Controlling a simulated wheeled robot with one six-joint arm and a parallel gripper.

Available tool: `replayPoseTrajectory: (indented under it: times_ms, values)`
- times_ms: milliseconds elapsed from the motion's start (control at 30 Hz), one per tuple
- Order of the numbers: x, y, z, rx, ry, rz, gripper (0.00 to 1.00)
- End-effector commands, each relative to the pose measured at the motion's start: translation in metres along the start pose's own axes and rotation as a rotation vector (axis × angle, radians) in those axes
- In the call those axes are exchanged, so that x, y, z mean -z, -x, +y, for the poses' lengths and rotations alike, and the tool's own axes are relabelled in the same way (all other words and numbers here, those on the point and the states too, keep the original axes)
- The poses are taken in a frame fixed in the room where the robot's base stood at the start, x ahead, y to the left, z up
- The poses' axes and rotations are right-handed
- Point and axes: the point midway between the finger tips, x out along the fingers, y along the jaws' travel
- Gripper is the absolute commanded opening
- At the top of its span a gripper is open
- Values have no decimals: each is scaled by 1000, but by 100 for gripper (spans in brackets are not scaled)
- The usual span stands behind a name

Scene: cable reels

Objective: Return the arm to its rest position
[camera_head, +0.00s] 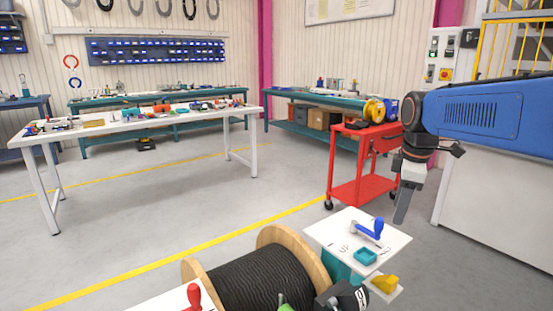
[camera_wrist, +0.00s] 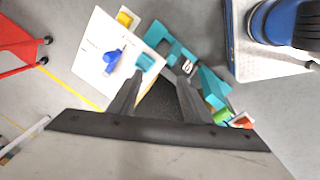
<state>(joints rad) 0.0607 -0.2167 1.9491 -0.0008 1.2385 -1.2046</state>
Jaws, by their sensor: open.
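My gripper (camera_head: 403,208) points down at the right in the head view, in the air to the right of the white panel (camera_head: 325,230). In the wrist view my gripper (camera_wrist: 156,78) shows two dark fingers spread apart with nothing between them. The blue arm reaches in from the right edge. The panel carries a blue-handled crank (camera_head: 371,229) and a small teal tray (camera_head: 366,256); the crank also shows in the wrist view (camera_wrist: 112,57). A wooden reel (camera_head: 289,243) of black cable stands left of the panel.
A red handle (camera_head: 193,296) and a yellow piece (camera_head: 386,284) are near the reel. A red cart (camera_head: 362,160) with a yellow-and-blue spool (camera_head: 381,110) stands behind the gripper. A white cabinet (camera_head: 490,210) is close on the right. Open floor lies left, before the white workbench (camera_head: 180,120).

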Motion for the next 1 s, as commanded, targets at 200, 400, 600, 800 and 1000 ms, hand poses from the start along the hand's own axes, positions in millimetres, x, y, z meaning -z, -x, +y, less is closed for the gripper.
replayPoseTrajectory:
  times_ms: [200,400,600,800,1000]
  values:
    - [-18,-5,-66,-52,-277,33,44]
    - [-36,-20,-122,-90,-537,77,44]
    - [-54,-43,-176,-117,-794,134,44]
    - [-69,-68,-218,-130,-1015,190,44]
    - [-76,-82,-237,-131,-1124,220,44]
